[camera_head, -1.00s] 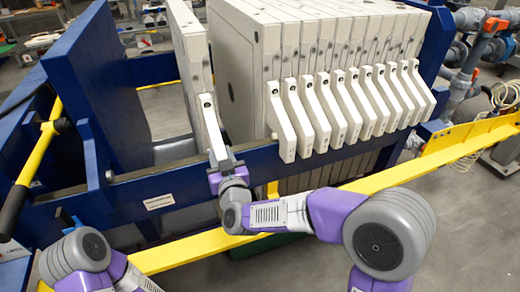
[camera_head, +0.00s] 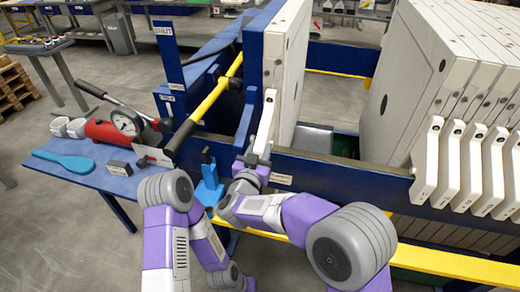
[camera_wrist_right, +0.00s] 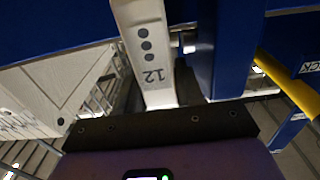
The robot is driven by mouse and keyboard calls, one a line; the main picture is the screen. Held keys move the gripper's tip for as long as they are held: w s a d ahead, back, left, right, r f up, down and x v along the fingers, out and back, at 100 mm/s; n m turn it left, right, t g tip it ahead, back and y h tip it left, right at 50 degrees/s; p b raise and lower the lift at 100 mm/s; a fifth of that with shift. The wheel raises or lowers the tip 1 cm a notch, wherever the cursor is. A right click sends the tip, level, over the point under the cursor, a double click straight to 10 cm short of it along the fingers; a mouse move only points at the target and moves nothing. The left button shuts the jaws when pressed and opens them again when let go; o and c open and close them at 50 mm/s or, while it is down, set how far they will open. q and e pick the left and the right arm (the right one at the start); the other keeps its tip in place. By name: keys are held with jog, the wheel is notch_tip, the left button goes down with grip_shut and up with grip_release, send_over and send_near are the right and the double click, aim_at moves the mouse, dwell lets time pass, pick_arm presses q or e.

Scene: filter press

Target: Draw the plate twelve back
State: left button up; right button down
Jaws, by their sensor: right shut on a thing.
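Plate twelve (camera_head: 290,62) is a white upright slab at the left end of the press, standing close beside the blue pressing plate (camera_head: 252,50). Its white handle (camera_head: 265,124) sticks out at the front. In the right wrist view the handle (camera_wrist_right: 145,40) shows three dark dots and an inverted "12". My right gripper (camera_head: 254,164) is shut on the handle's lower end. The remaining white plates (camera_head: 432,80) stand packed at the right, with a wide gap between them and plate twelve. My left arm is folded at lower left; its gripper is out of view.
A blue side table (camera_head: 95,172) at left carries a red pump with a gauge (camera_head: 127,122), white cups and a light blue paddle (camera_head: 64,161). A yellow-and-black lever (camera_head: 207,112) slants beside the press. A yellow rail (camera_head: 440,262) runs along its front.

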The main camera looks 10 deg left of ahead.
dwell(0.3)
jog(key=c, duration=0.8)
grip_release()
jog(key=shift+a, duration=0.15)
jog(key=shift+s, duration=0.1)
